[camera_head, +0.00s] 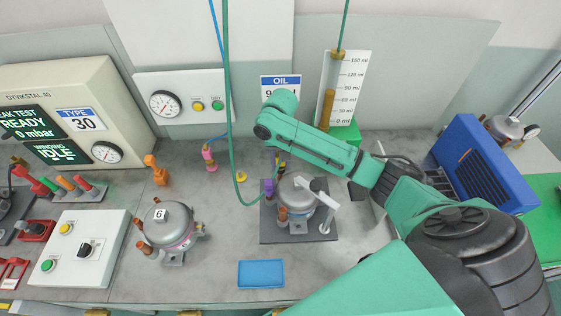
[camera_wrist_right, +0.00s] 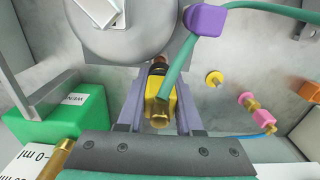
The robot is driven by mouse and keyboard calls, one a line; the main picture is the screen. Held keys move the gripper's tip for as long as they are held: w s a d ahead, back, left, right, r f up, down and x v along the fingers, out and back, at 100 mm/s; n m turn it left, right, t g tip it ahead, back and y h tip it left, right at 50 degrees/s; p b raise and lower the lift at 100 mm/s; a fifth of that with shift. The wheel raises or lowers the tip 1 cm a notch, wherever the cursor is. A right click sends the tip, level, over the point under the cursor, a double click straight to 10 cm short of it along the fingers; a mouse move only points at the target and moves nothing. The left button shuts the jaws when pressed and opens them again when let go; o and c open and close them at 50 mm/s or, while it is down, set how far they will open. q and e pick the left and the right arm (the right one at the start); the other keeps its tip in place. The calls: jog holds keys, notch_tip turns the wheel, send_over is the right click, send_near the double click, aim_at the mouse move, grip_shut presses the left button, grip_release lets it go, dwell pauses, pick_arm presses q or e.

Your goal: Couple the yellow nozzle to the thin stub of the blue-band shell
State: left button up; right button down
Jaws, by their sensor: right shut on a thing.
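A grey shell (camera_head: 297,194) stands on a dark square plate (camera_head: 268,230), with copper stubs on its left side. Its band colour is not clear. It also shows at the top of the right wrist view (camera_wrist_right: 115,28). My right gripper (camera_wrist_right: 158,112) is shut on the yellow nozzle (camera_wrist_right: 160,92). The nozzle points at the shell, and its front end is at a copper-coloured stub (camera_wrist_right: 158,66). I cannot tell whether it is fully seated. In the head view the nozzle is a small yellow spot (camera_head: 282,164) behind the shell. My left gripper is not in view.
A purple coupling (camera_wrist_right: 208,20) on a green hose (camera_wrist_right: 178,62) is beside the shell. Another shell marked 6 (camera_head: 168,230) stands to the left. A blue tray (camera_head: 261,274) lies in front. A green-based oil cylinder (camera_head: 328,100) stands behind.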

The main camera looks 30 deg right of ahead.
jog(key=shift+f, duration=0.6)
jog(key=shift+f+p, duration=0.1)
jog(key=shift+p, duration=0.25)
dwell(0.9)
jog(key=shift+c, duration=2.4)
grip_release()
notch_tip(320, 180, up, 9)
jog(key=shift+f+b, duration=0.1)
jog(key=shift+b, duration=0.9)
notch_tip(320, 180, up, 6)
jog(key=shift+f+p, duration=0.2)
jog(key=shift+p, duration=0.8)
jog(key=shift+s+r, duration=0.1)
